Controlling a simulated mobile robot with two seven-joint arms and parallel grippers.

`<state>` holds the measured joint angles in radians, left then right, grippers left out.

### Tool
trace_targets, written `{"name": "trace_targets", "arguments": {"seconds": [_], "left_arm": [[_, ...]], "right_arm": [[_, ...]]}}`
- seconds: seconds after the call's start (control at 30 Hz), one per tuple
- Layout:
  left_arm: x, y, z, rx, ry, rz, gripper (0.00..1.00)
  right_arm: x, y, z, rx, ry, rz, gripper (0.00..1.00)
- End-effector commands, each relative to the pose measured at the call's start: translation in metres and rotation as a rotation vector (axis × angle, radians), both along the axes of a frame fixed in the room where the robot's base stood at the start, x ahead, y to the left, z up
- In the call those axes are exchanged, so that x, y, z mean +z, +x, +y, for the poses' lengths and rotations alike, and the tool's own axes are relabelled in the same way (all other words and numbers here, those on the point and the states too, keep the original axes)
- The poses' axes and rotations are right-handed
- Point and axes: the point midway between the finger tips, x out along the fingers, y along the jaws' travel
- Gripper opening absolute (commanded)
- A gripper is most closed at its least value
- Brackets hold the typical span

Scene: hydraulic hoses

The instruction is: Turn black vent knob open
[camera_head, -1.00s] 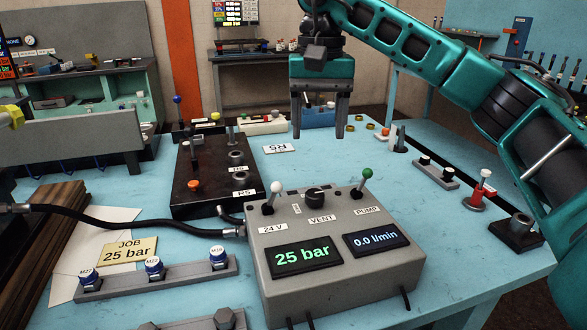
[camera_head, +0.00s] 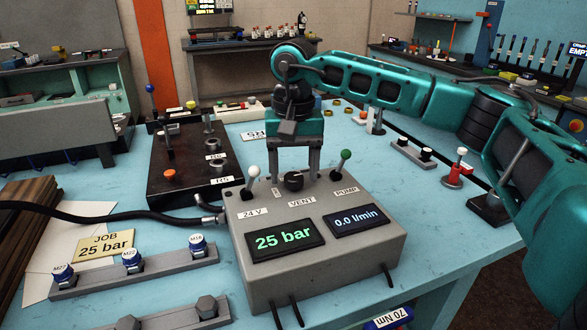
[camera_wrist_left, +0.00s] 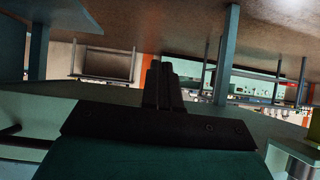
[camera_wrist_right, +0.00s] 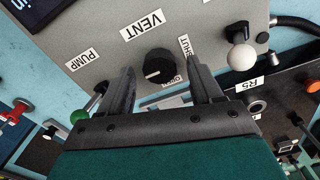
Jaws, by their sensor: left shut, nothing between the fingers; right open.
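The black vent knob (camera_head: 293,181) sits on top of the grey control box (camera_head: 320,262), behind its VENT label. In the right wrist view the knob (camera_wrist_right: 158,64) shows a white pointer mark; a SHUT label is beside it and a partly hidden OPEN label below it. My right gripper (camera_head: 295,174) is open, fingers pointing down, just behind or above the knob. In the right wrist view its fingertips lie either side of the knob, apart from it; I cannot tell their height. My left gripper (camera_wrist_left: 163,82) is shut and empty, away from the box.
A white-tipped 24 V lever (camera_head: 253,176) and a green-tipped PUMP lever (camera_head: 345,160) flank the knob closely. The box displays read 25 bar and 0.0 l/min. A dark manifold block (camera_head: 190,165) stands behind left, and a black hose (camera_head: 100,217) runs to the box's left.

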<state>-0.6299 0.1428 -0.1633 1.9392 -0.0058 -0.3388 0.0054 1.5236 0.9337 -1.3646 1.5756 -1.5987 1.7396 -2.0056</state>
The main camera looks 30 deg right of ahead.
Motion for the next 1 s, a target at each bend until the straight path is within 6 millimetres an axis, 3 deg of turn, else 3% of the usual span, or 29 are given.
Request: {"name": "trace_targets", "arguments": {"seconds": [0.27,0.83,1.0], "left_arm": [[0.0041,0.0051,-0.0007,-0.001,-0.002,-0.012,0.00],[0.0046,0.0052,-0.0009,-0.001,-0.002,-0.014,0.00],[0.0036,0.0031,-0.0009,-0.002,-0.002,-0.010,0.00]], "right_arm": [[-0.0016,0.0000,0.0000,0.000,0.000,0.000,0.65],[-0.0011,0.0000,0.0001,0.000,0.000,0.000,0.11],[-0.0010,0.0000,0.0000,-0.005,0.000,0.000,0.09]]}}
